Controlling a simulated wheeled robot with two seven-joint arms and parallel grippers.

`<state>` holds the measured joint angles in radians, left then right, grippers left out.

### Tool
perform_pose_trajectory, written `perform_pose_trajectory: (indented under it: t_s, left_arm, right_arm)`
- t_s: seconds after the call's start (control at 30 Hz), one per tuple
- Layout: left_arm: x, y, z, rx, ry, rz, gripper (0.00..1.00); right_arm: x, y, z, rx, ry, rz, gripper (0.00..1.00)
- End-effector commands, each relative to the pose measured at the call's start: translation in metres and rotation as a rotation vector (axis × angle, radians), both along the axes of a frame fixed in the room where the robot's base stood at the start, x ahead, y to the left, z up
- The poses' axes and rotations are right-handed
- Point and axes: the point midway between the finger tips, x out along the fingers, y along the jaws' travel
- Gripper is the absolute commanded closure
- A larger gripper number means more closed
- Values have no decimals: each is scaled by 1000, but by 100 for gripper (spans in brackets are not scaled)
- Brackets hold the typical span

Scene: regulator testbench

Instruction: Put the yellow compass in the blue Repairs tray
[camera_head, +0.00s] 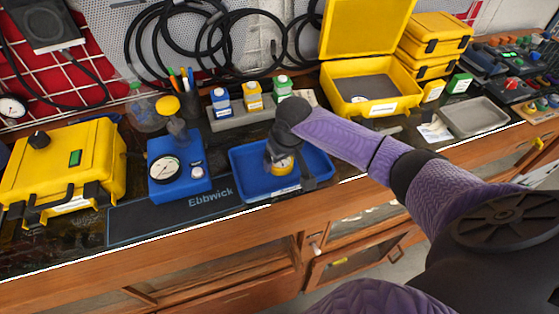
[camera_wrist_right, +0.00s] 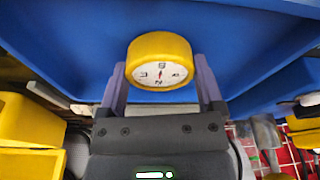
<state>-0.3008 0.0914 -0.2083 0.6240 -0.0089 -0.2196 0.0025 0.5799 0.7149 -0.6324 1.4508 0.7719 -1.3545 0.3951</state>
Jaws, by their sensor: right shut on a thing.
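The yellow compass (camera_head: 285,166) has a white dial and sits between the fingers of my right gripper (camera_head: 284,172), over the blue tray (camera_head: 318,160). In the right wrist view the compass (camera_wrist_right: 160,62) shows clearly, gripped by the two fingers of my right gripper (camera_wrist_right: 163,88), with the blue tray surface (camera_wrist_right: 60,50) behind it. I cannot tell whether the compass touches the tray floor. My right wrist and forearm hide part of the tray. My left gripper is not in view.
A blue gauge unit (camera_head: 180,180) stands left of the tray on a dark mat (camera_head: 150,222). A grey holder with small bottles (camera_head: 250,112) is behind it.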

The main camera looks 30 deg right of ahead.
Motion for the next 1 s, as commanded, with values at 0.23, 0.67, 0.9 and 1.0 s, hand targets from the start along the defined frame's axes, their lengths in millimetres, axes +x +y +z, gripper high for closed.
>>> perform_pose_trajectory:
  t_s: [0.23, 0.67, 0.9, 1.0]
  left_arm:
    - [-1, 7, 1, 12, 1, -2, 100]
    - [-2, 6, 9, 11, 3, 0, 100]
    - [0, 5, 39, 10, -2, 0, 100]
    - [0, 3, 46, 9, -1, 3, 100]
  right_arm:
    - [0, 0, 0, 0, -1, 0, 74]
    - [-2, 0, 15, 0, -4, 1, 0]
    - [-17, 0, 83, -1, -6, 2, 0]
    - [-22, 0, 104, 0, -4, 1, 0]
